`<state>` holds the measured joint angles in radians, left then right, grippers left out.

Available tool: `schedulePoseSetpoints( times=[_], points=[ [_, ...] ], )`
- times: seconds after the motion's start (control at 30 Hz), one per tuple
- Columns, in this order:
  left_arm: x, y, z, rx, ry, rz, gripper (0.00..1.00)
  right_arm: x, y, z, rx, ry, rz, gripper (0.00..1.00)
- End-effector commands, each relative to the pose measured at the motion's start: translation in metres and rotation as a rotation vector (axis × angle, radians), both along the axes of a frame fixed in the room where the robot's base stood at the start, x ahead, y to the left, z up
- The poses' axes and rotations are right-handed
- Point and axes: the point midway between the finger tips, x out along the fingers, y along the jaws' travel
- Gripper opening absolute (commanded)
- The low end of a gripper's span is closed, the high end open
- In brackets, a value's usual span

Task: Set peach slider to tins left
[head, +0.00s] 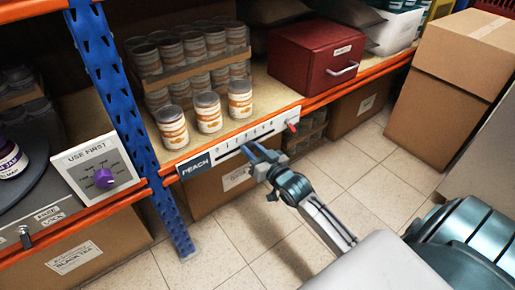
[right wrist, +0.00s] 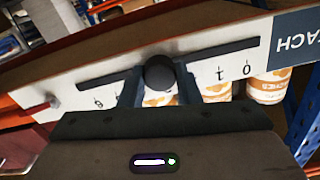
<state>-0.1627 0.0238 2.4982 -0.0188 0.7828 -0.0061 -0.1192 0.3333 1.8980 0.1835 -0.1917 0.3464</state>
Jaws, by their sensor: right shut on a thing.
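The peach slider is a white scale strip (head: 222,152) on the orange shelf edge, with a dark PEACH label (head: 196,165) at its left end. In the right wrist view the strip (right wrist: 225,62) appears upside down, with a dark slot and a round black knob (right wrist: 159,72). My right gripper (head: 256,153) is shut on this knob, one finger on each side. The figures 0 and 1 show on the PEACH side of the knob; the figure at the knob is hidden. Three peach tins (head: 208,113) stand in front on the shelf. My left gripper is not in view.
Behind the front tins, a cardboard tray (head: 196,67) holds several more. A red box (head: 312,58) stands to their right. A purple dial (head: 104,178) on a USE FIRST plate and a blue post (head: 98,70) are at left. The tiled floor before the shelf is partly clear.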

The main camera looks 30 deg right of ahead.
Motion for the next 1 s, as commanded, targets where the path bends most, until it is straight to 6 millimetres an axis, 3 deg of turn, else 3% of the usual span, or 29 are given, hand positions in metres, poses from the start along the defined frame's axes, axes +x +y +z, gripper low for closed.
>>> schedulePoseSetpoints(
  times=[0.17, 0.2, 0.3, 0.67, 1.0],
  points=[
    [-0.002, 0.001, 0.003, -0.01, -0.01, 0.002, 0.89, 0.0, 0.0, -0.001, 0.0, 0.002, -0.001, 0.0],
    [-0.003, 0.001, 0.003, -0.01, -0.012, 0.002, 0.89, 0.0, 0.0, -0.001, 0.0, 0.002, -0.001, 0.36],
    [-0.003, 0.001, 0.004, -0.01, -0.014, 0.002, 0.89, 0.0, 0.0, -0.001, 0.0, 0.002, -0.001, 0.52],
    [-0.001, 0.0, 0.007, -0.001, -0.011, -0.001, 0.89, -0.005, -0.001, 0.001, -0.001, 0.002, -0.001, 0.52],
    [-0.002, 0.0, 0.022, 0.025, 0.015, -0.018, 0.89, -0.04, -0.005, 0.002, -0.002, 0.003, -0.005, 0.52]
  ],
)
